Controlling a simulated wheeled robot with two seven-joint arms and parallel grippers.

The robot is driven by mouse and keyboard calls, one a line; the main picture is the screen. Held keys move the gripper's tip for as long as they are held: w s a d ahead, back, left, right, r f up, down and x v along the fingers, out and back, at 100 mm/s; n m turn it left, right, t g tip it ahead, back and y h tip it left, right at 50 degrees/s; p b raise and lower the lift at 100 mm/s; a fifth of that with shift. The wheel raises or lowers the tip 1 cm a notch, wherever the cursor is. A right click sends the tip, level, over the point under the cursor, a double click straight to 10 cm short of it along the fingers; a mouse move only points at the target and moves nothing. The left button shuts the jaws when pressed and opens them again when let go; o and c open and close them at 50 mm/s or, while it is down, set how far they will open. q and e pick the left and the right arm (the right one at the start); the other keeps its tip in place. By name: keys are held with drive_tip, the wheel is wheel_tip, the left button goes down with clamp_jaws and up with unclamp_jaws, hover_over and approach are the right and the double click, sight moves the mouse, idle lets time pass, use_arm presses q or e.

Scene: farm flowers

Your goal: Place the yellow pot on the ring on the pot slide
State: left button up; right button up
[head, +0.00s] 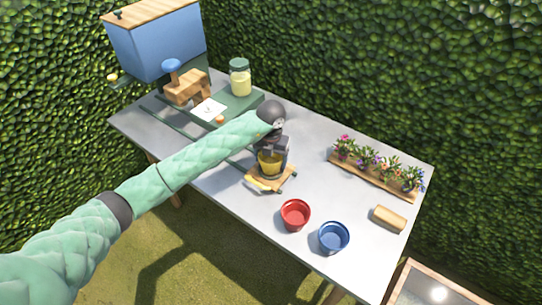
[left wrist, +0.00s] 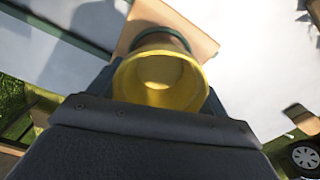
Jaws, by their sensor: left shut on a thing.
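The yellow pot (head: 269,164) is in my left gripper (head: 272,153), which is shut on it. In the left wrist view I look into the open top of the yellow pot (left wrist: 160,82), between the dark jaws. The wooden pot slide (head: 281,181) lies on the table under the pot; its board also shows in the left wrist view (left wrist: 190,22). The dark green ring (left wrist: 172,34) shows just past the pot's rim there. I cannot tell whether the pot's base touches the slide or sits inside the ring. My right gripper is not in view.
A red pot (head: 295,214) and a blue pot (head: 333,237) stand near the front edge. A planter of flowers (head: 374,179) and a wooden roll (head: 389,218) are at right. A jar (head: 240,78) and a blue box (head: 158,43) are behind.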

use_arm(q)
drive_tip(key=shift+f, duration=0.15)
drive_tip(key=shift+f, duration=0.1)
drive_tip(key=o, duration=1)
